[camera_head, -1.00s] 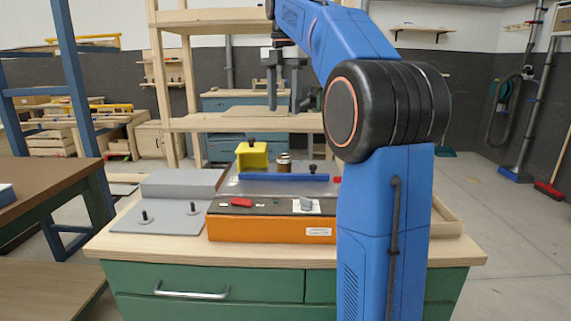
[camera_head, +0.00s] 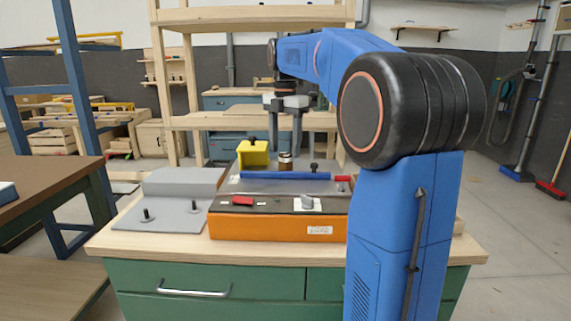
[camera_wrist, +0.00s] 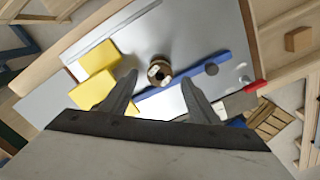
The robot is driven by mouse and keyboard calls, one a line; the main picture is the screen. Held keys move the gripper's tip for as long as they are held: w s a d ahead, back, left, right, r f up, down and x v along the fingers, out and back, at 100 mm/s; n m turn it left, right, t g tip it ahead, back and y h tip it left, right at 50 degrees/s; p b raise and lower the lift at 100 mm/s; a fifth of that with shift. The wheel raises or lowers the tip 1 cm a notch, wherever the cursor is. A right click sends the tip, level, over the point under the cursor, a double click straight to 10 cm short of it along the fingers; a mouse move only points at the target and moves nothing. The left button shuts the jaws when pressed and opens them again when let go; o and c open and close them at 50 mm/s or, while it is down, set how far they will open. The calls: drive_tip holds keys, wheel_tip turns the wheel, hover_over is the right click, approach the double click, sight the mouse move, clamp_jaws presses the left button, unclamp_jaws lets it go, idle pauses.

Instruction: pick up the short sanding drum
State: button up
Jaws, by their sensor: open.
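The short sanding drum (camera_head: 285,161) is a small brown cylinder with metallic-looking ends. It stands upright on the grey top of the orange sanding machine (camera_head: 276,229), behind the blue fence bar. In the wrist view the drum (camera_wrist: 159,71) appears just beyond and between my fingertips, with its top face toward the camera. My gripper (camera_head: 285,145) is open and empty, pointing down above the drum. In the wrist view its two dark fingers (camera_wrist: 160,84) spread to either side of the drum. I see no contact.
A yellow block (camera_head: 252,154) with a black knob stands left of the drum. The blue bar (camera_head: 284,176) runs in front of it. A grey plate (camera_head: 170,214) with two black pegs lies to the left. A wooden shelf frame (camera_head: 235,122) stands behind the bench.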

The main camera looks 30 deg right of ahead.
sight(285, 155)
drive_tip(key=shift+f, duration=1.9)
drive_tip(key=shift+c, duration=0.7)
drive_tip(key=c, duration=1)
drive_tip(key=shift+c, duration=0.2)
